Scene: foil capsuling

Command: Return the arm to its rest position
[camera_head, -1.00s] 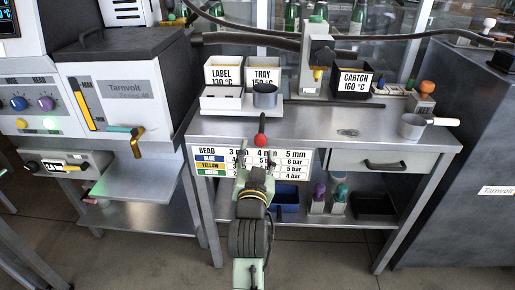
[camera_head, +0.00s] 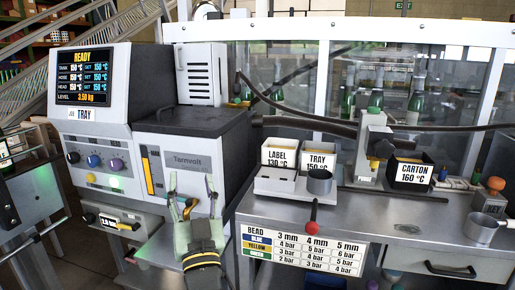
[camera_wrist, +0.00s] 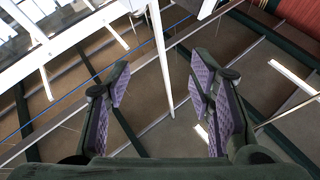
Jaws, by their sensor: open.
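My gripper (camera_head: 193,203) is in the head view at lower centre-left, in front of the grey Tarnvolt machine. Its two fingers point up and stand apart, with nothing between them. In the wrist view my gripper (camera_wrist: 160,95) shows both purple-padded fingers spread wide and empty. Beyond them are only white frame bars, beams and panels. The rest of my arm runs down out of the bottom of the head view.
The Tarnvolt machine (camera_head: 205,145) with its READY screen (camera_head: 87,77) stands at left. A pot (camera_head: 481,229) stands at far right.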

